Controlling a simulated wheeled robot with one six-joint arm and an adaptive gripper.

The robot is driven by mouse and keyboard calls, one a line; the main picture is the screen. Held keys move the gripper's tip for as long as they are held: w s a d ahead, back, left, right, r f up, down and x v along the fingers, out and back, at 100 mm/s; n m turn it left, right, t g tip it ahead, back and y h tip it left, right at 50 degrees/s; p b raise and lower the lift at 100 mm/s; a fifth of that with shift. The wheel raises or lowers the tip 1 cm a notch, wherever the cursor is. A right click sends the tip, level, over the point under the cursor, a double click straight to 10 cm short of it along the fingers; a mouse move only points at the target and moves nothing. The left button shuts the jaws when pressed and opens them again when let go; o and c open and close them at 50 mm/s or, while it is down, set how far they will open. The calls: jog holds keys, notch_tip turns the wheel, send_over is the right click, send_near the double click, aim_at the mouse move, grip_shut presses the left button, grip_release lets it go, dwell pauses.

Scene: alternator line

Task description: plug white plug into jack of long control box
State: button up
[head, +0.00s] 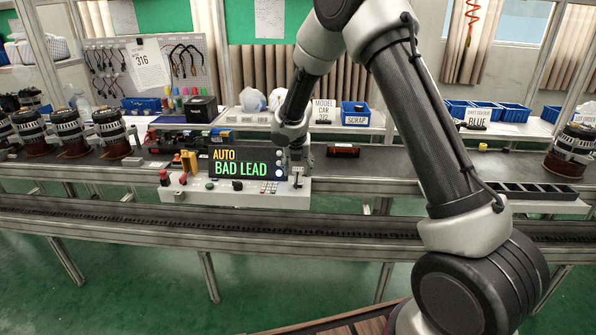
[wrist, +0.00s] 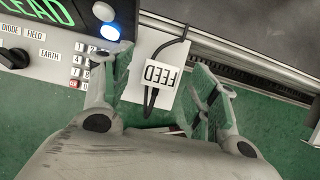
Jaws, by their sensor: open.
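The long control box (head: 222,195) is pale grey, with coloured buttons and a display (head: 240,163) reading AUTO, BAD LEAD. It stands on the line's front edge. In the wrist view the box (wrist: 48,67) is at upper left, with labels DIODE, FIELD and EARTH and a black knob. My gripper (wrist: 164,70) is open beside the box's right end, its two fingers apart. In the head view my gripper (head: 298,163) is partly hidden at the box's right end. I cannot make out the white plug or the jack.
Alternators (head: 70,132) stand on the line at left, and another (head: 572,150) at far right. A black compartment tray (head: 535,192) sits at right. A blue SCRAP bin (head: 355,113) is on the back shelf. Green floor lies below the line's rail.

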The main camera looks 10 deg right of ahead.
jog(key=v, duration=1)
